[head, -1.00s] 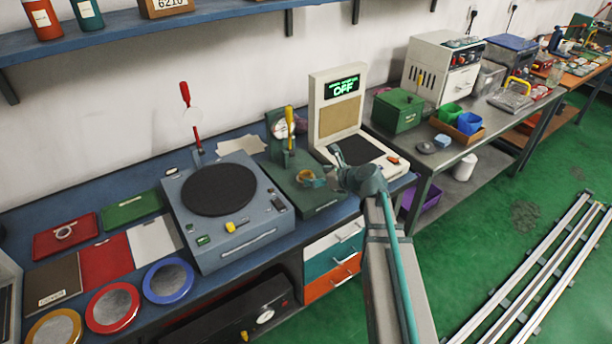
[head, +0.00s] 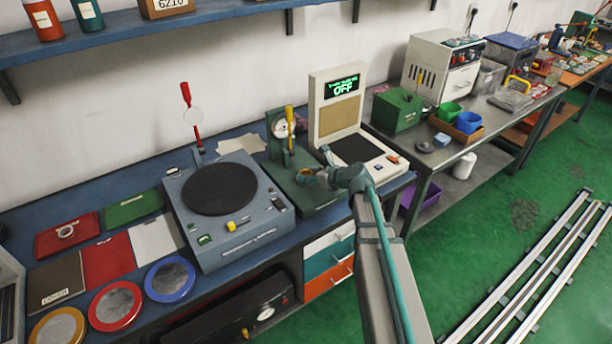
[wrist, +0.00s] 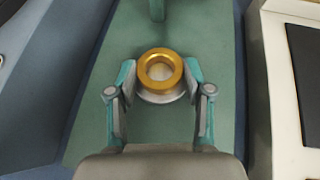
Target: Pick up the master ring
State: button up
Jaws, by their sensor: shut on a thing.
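The master ring is a gold ring (wrist: 147,72) in the middle of the wrist view, over a pale round seat (wrist: 160,97) on the green gauge stand (wrist: 88,130). My gripper (wrist: 160,72) has its two teal-and-grey fingers at the ring's left and right sides and is shut on it. I cannot tell whether the ring is clear of the seat. In the head view my gripper (head: 322,178) is low at the front of the stand (head: 320,197), and hides most of the ring.
A grey machine with a dark round plate (head: 219,189) is left of the stand. A white device (head: 358,148) with an "OFF" screen is close on the right. The stand's column with a yellow handle (head: 289,118) and dial (head: 281,127) rises behind the ring.

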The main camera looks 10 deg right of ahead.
jog(key=shift+r, duration=0.25)
jog(key=shift+c, duration=0.4)
jog(key=shift+r, duration=0.55)
jog(key=s+r+b, duration=0.6)
jog(key=s+r, duration=0.4)
jog(key=s, duration=0.2)
jog(key=shift+s+r, duration=0.15)
jog(key=shift+s, duration=0.1)
